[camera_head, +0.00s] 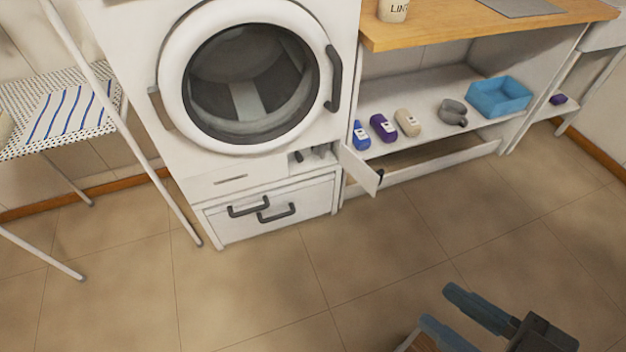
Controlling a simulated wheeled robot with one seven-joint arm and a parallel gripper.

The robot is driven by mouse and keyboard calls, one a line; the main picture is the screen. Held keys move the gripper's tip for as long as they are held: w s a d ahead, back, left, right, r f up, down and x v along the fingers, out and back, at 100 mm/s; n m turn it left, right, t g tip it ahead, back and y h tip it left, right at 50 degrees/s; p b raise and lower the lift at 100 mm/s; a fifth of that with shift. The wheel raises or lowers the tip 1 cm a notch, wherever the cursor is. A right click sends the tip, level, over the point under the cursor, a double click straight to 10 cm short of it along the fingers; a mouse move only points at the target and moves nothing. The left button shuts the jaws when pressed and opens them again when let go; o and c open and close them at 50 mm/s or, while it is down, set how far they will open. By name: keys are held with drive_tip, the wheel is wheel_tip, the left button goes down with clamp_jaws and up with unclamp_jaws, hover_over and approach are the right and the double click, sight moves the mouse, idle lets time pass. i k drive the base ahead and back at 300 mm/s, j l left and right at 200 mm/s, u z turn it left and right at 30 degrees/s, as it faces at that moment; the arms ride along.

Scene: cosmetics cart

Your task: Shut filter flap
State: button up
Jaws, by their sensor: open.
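The filter flap (360,169) is a small white panel at the lower right of the white washing machine (120,60). It stands open, swung out to the right of the filter opening (314,155), where dark parts show inside. My gripper (457,315) is at the bottom right of the view, over the floor and well apart from the flap. Its two blue-grey fingers are spread, with nothing visible between them.
A shelf unit right of the machine holds bottles (383,128), a grey scoop (453,112) and a blue basin (500,96). The floor between is clear.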

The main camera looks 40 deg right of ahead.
sight(370, 180)
drive_tip(key=l+u, duration=0.2)
drive_tip(key=l, duration=0.2)
drive_tip(key=l+u, duration=0.2)
drive_tip(key=l, duration=0.2)
drive_tip(key=k+l+u, duration=0.2)
drive_tip(key=l, duration=0.2)
drive_tip(key=l+u, duration=0.2)
drive_tip(key=l, duration=0.25)
drive_tip(key=k+l+u, duration=0.2)
drive_tip(key=l, duration=0.15)
drive_tip(key=l+u, duration=0.2)
drive_tip(key=l, duration=0.2)
drive_tip(key=k+l, duration=0.15)
drive_tip(key=l, duration=0.2)
drive_tip(key=k+l, duration=0.15)
drive_tip(key=l, duration=0.25)
drive_tip(key=k+l, duration=0.2)
drive_tip(key=l, duration=0.15)
drive_tip(key=k+l, duration=0.15)
drive_tip(key=l, duration=0.25)
drive_tip(key=k+l, duration=0.15)
drive_tip(key=l, duration=0.2)
drive_tip(key=k+l+u, duration=0.1)
drive_tip(key=l, duration=0.3)
drive_tip(key=k, duration=0.05)
